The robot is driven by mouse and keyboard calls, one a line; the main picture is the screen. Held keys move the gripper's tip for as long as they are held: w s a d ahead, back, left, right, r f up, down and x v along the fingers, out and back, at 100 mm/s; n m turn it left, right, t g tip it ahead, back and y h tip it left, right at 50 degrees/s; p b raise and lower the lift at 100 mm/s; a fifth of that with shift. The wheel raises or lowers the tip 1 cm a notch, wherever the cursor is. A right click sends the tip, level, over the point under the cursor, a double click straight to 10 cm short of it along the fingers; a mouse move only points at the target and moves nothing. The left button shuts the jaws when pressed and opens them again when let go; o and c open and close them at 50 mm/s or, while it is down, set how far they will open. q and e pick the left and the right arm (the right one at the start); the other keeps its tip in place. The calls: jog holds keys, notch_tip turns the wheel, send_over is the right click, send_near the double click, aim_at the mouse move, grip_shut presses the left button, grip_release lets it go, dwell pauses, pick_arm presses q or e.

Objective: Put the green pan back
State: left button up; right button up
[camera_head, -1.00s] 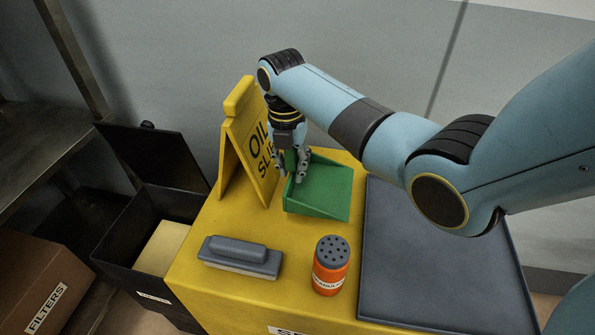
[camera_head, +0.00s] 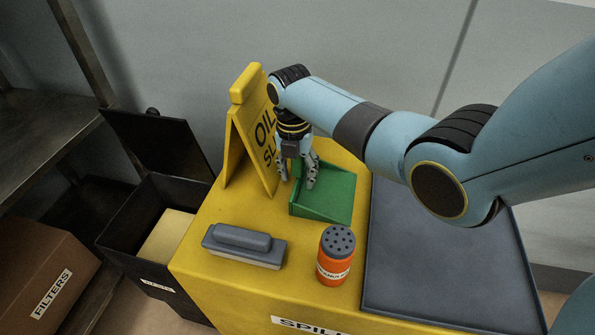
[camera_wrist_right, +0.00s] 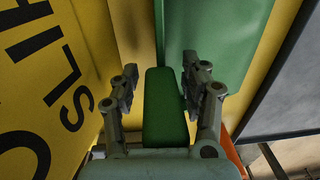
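The green pan (camera_head: 325,199) sits on the yellow cart top, right of the yellow oil-slip sign. Its handle is mostly hidden by my gripper in the head view. My right gripper (camera_head: 299,178) points down at the handle end of the pan. In the right wrist view, the green handle (camera_wrist_right: 165,110) lies between the two spread fingers of my right gripper (camera_wrist_right: 157,75). A gap shows on the left of the handle; the other finger is close to it, and I cannot tell whether it touches. Part of the pan (camera_wrist_right: 215,35) shows beyond. My left gripper is not in view.
The yellow sign (camera_head: 250,135) stands close left of my gripper. A grey brush-like block (camera_head: 243,245) and an orange shaker (camera_head: 335,258) stand in front on the yellow cart (camera_head: 210,285). A dark grey tray (camera_head: 440,265) lies right. An open black bin (camera_head: 125,230) is left.

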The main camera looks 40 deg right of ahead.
jog(key=r, duration=0.4)
jog(key=r+p, duration=0.1)
jog(key=r, duration=0.7)
jog(key=shift+w+a+r+p, duration=0.15)
jog(key=shift+w+a+p, duration=0.05)
jog(key=shift+w+p, duration=0.1)
jog(key=shift+r, duration=0.1)
